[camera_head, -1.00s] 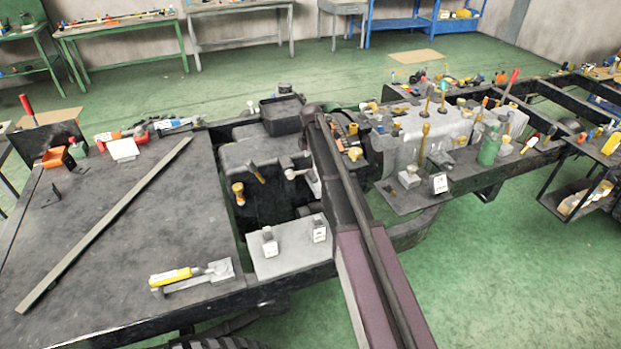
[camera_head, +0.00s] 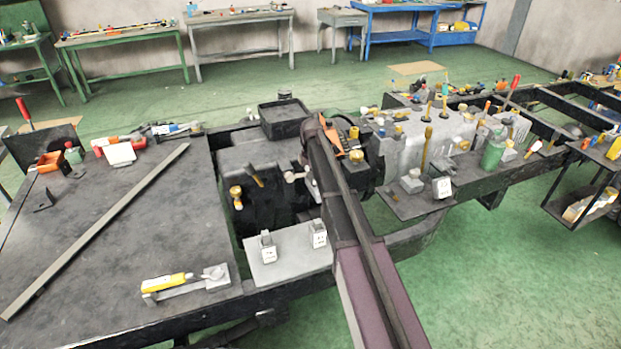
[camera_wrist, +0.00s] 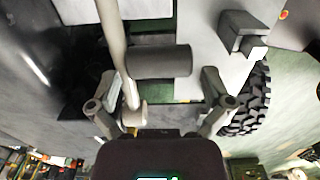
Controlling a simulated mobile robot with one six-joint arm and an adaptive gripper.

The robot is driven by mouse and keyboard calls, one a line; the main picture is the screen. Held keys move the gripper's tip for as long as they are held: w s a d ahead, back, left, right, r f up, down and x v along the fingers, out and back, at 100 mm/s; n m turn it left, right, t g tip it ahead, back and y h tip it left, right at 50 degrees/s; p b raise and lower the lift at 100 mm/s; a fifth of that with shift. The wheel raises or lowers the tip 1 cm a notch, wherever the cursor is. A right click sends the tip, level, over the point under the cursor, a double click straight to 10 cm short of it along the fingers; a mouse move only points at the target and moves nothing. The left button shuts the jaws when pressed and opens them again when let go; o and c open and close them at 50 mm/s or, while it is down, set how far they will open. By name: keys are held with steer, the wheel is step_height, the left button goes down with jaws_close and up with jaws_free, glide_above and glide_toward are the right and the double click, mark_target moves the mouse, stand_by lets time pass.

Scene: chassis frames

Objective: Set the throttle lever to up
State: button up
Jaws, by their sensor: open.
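My gripper (camera_wrist: 160,88) is open in the wrist view, its two fingers spread apart. A pale lever rod (camera_wrist: 114,45) runs down between the fingers, closer to the left one, and ends in a rounded tip near the palm. A dark grey cylinder (camera_wrist: 160,61) lies crosswise between the fingers. I cannot tell whether either finger touches these. In the head view my arm hides the gripper. A lever with a pale knob (camera_head: 291,177) stands just left of my arm. No readable label shows which lever is the throttle, and its setting cannot be told.
A grey plate with two small tagged switches (camera_head: 267,246) lies left of my arm. A yellow-handled clamp (camera_head: 180,283) and a long bar (camera_head: 95,230) lie on the dark deck. Several levers and a green bottle (camera_head: 492,152) crowd the right side. A tyre (camera_wrist: 248,105) shows in the wrist view.

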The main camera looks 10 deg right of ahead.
steer(key=c, duration=1.1)
steer(key=shift+c, duration=0.2)
